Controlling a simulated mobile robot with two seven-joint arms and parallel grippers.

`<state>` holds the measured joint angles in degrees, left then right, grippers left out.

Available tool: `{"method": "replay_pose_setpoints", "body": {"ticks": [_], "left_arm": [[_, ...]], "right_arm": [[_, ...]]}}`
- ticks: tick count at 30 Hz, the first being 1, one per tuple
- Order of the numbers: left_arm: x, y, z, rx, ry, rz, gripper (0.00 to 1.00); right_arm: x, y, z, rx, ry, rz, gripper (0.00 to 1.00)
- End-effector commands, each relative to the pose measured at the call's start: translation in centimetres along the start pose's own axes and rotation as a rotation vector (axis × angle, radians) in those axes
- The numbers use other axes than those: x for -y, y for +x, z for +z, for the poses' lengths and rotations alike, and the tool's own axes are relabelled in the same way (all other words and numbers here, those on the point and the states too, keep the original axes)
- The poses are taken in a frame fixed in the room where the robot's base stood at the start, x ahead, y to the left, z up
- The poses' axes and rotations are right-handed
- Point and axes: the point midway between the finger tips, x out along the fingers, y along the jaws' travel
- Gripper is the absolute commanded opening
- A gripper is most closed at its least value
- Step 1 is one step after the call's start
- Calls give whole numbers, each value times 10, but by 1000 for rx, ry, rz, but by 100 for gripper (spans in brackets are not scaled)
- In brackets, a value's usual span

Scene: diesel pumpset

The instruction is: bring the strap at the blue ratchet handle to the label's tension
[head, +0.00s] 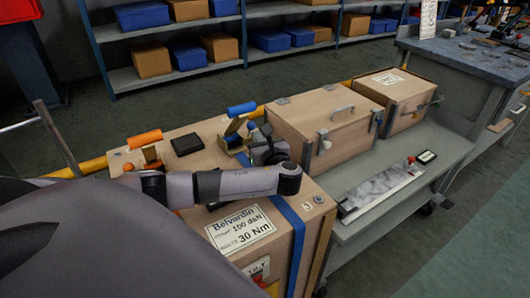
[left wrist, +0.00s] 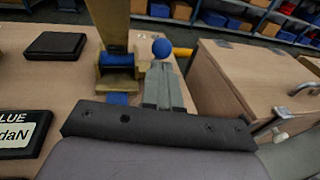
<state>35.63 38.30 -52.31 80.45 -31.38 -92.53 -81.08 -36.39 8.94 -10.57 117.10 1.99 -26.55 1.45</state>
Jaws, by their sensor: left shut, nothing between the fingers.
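The blue ratchet handle (head: 242,107) stands up from its brass ratchet (head: 234,140) on top of a wooden crate. In the left wrist view the brass ratchet (left wrist: 117,60) has a blue spool, and a blue ball knob (left wrist: 162,47) is beside it. The blue strap (head: 300,232) runs down the crate's side. The label (head: 240,228) reads "Belvardin", 100 daN and 30 Nm. My left gripper (head: 262,140) is shut and empty beside the ratchet; its fingers (left wrist: 163,85) point toward the knob, contact unclear. A readout (left wrist: 20,135) shows "LUE" and "daN", partly cut off.
An orange ratchet handle (head: 145,138) and a black pad (head: 187,144) are on the same crate. A second wooden crate (head: 320,120) with a metal handle stands close on the right.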

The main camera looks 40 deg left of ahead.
Motion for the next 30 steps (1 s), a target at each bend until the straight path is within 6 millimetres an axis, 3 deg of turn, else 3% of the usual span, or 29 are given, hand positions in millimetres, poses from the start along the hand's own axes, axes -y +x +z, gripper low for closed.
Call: {"method": "replay_pose_setpoints", "body": {"ticks": [6, 17, 30], "left_arm": [[0, 14, 5, 0, 1, 0, 0], [0, 15, 6, -1, 1, -1, 0], [-2, 21, 22, -114, -21, -2, 0]], "right_arm": [[0, 2, 2, -1, 1, 0, 43], [1, 1, 1, -2, 6, 1, 43], [1, -28, -38, -9, -2, 6, 43]]}}
